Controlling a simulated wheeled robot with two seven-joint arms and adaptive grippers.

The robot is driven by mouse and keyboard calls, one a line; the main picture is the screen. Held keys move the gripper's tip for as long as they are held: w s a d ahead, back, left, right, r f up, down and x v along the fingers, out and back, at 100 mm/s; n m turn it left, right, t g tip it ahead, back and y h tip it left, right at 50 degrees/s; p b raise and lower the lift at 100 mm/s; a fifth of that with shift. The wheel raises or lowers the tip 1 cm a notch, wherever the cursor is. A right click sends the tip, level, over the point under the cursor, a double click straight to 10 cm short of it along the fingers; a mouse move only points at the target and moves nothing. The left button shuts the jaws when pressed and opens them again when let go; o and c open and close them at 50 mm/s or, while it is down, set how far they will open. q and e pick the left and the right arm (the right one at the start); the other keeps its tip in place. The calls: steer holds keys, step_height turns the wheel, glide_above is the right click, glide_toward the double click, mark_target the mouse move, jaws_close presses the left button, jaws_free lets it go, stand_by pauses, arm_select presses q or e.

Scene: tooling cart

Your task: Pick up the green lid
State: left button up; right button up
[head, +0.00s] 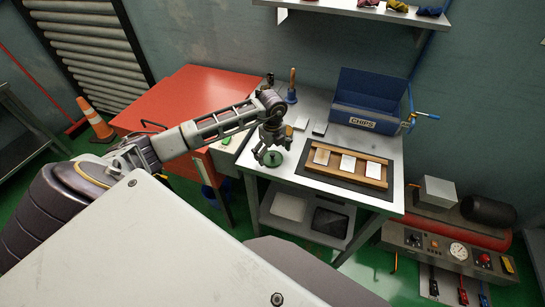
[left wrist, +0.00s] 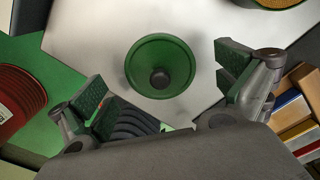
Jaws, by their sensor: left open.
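The green lid (head: 274,159) lies on the grey metal bench top near its front left corner. In the left wrist view the lid (left wrist: 160,52) is a round green disc with a dark round knob in its middle. My left gripper (head: 271,153) is above the lid, pointing down. In the left wrist view the gripper (left wrist: 168,92) is open, with one green-padded finger to each side of the lid and nothing between the pads. The lid looks apart from both fingers. My right gripper is not in view.
A wooden tray (head: 333,172) with white cards sits on a dark mat right of the lid. A blue CHIPS bin (head: 375,88) stands at the back, beside a brush (head: 292,92). A red cabinet (head: 195,90) adjoins on the left.

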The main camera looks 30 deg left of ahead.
arm_select(q)
steer(key=shift+f, duration=0.4)
steer(key=c, duration=1.2)
steer(key=shift+s, duration=0.2)
steer(key=c, duration=0.3)
steer(key=shift+c, duration=0.8)
